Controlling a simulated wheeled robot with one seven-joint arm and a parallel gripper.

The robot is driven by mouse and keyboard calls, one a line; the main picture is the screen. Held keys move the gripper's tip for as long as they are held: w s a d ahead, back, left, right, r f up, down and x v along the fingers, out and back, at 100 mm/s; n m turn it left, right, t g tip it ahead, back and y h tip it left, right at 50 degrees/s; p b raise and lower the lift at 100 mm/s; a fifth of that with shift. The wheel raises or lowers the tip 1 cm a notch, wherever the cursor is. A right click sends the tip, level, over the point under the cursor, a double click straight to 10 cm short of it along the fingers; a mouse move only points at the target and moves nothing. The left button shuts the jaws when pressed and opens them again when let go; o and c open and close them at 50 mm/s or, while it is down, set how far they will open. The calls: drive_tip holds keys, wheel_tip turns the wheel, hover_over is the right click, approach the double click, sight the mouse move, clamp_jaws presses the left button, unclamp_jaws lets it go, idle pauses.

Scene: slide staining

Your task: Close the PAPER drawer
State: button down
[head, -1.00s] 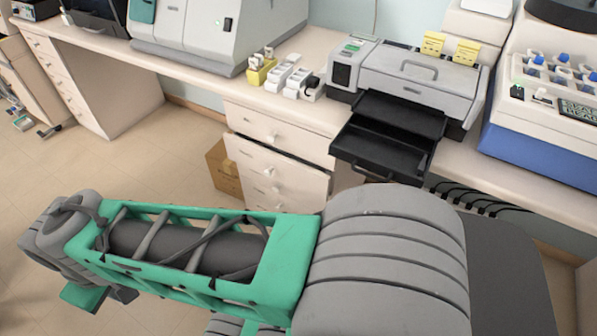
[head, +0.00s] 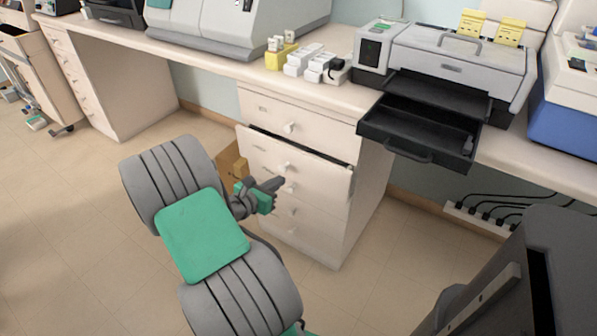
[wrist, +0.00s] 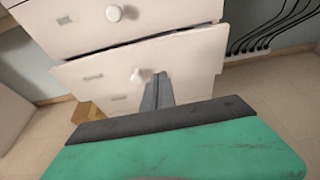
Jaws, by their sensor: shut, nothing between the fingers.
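A cream cabinet under the counter has several drawers. Its second drawer from the top (head: 310,168) stands partly out, with a dark gap along its top edge; its label is too small to read, so I cannot confirm it is PAPER. The drawer also shows in the wrist view (wrist: 190,68), with a round white knob (wrist: 136,75). My gripper (head: 281,182) is shut and empty in front of the cabinet, near the lower part of this drawer front. In the wrist view my fingers (wrist: 160,78) point at the drawer front, right of the knob; contact cannot be told.
A black tray (head: 420,135) sticks out of the grey printer-like machine (head: 455,65) on the counter, above and right. A cardboard box (head: 230,165) stands on the floor left of the cabinet. Cables (head: 490,210) run along the right wall. Floor in front is clear.

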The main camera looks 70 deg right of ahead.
drive_tip(key=b, duration=0.2)
approach(304, 163)
drive_tip(key=x, duration=0.5)
drive_tip(key=shift+s+f, duration=0.1)
drive_tip(key=shift+f, duration=0.15)
drive_tip(key=shift+d, duration=0.6)
drive_tip(key=shift+r, duration=0.1)
drive_tip(key=shift+d, duration=0.1)
